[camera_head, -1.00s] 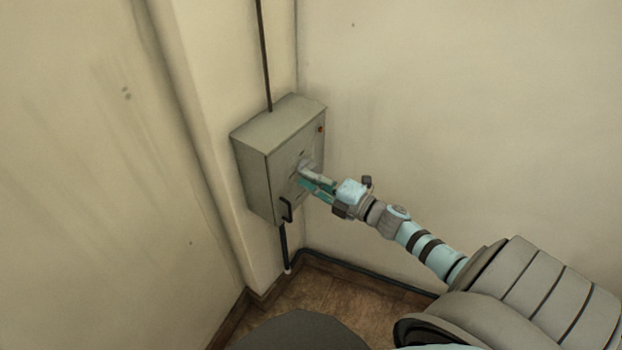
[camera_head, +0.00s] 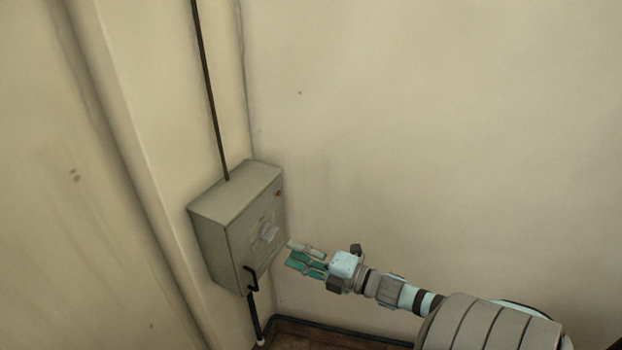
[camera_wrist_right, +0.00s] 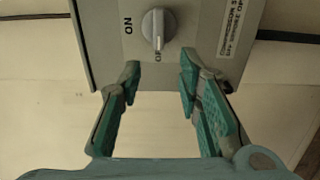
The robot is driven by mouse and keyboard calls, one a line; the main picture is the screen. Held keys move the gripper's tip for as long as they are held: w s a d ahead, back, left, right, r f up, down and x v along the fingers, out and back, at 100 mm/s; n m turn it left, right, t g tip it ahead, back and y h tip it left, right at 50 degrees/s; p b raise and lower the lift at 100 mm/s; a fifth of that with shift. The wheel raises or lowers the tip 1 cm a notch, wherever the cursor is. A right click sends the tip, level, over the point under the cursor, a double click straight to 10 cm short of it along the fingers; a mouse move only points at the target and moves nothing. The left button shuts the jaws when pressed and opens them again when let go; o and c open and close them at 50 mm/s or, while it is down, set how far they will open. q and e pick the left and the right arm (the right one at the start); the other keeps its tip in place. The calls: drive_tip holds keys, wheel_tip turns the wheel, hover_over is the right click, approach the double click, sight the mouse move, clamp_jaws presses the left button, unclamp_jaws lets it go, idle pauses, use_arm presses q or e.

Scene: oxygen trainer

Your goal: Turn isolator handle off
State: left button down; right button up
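The isolator handle (camera_head: 268,233) is a light grey knob on the front of a grey metal box (camera_head: 218,212) on the wall. In the right wrist view the handle (camera_wrist_right: 155,28) lies upright in the picture, its lower end at a label partly covered by it that looks like "OFF". The "ON" label is to its left. My right gripper (camera_head: 305,258), with green-padded fingers, is open and empty, a short way in front of the box and apart from the handle. Its fingers also show in the right wrist view (camera_wrist_right: 160,85), below the handle. My left gripper is out of view.
A black bar handle (camera_head: 251,279) sits low on the box. A small orange light (camera_head: 278,193) is at its upper right. A dark conduit (camera_head: 209,90) runs up the wall, and a black pipe (camera_head: 340,331) runs low along it.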

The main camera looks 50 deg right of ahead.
drive_tip(key=v, duration=0.5)
drive_tip(key=shift+s, duration=0.1)
